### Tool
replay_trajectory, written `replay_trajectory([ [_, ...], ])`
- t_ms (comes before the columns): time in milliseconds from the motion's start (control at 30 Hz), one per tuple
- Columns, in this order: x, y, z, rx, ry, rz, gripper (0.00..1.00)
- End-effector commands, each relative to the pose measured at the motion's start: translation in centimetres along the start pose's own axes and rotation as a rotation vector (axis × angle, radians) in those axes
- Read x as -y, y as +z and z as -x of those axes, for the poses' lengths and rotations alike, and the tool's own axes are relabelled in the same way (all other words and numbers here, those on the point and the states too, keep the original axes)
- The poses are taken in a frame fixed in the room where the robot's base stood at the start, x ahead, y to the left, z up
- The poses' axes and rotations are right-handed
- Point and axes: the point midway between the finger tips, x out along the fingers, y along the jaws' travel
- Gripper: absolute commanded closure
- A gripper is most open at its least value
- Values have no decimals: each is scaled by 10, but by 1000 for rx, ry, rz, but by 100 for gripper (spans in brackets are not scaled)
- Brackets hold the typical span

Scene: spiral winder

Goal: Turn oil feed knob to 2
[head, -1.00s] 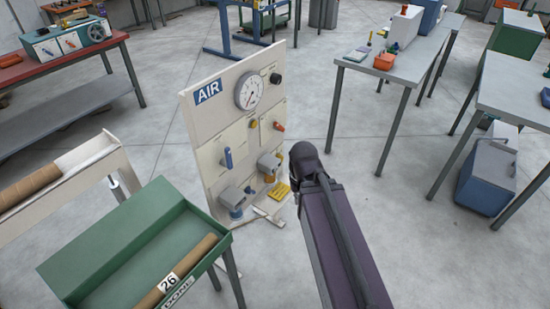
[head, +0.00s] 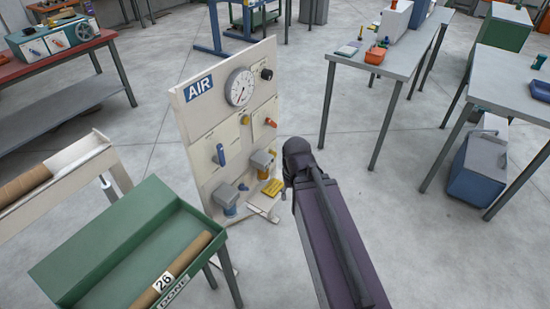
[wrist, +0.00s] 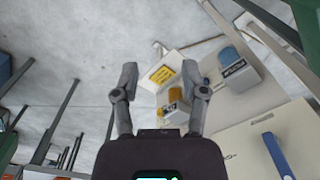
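A white panel marked AIR (head: 198,89) stands upright, with a round gauge (head: 240,87), a black knob (head: 267,74), a yellow knob (head: 246,119), a red-orange lever (head: 270,122) and a blue lever (head: 221,155). Low on it are a grey unit with an amber part (head: 263,160) and a grey unit with a blue bowl (head: 228,204). I cannot tell which part is the oil feed knob. My gripper (wrist: 159,75) is open and empty in the wrist view, its fingers either side of a yellow label (wrist: 161,75) and near an amber part (wrist: 175,95). My arm hides the fingers in the head view.
A green tray (head: 110,245) with a cardboard tube (head: 180,268) stands at the front left. A red bench (head: 55,68) is at the back left. Grey tables (head: 398,64) stand at the right. The floor between panel and tables is clear.

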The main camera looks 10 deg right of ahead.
Motion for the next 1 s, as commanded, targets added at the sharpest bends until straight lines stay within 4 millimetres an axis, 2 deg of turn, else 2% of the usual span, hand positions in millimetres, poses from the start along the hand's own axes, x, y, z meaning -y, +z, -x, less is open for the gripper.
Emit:
replay_trajectory([
  [33,0,-4,-8,-4,-11,-12,14],
  [67,1,-6,-11,-6,-19,-21,8],
  [267,7,-27,-40,-26,-112,-119,8],
  [600,17,-76,-93,-54,-336,-358,8],
  [1000,18,-136,-142,-48,-611,-646,8],
])
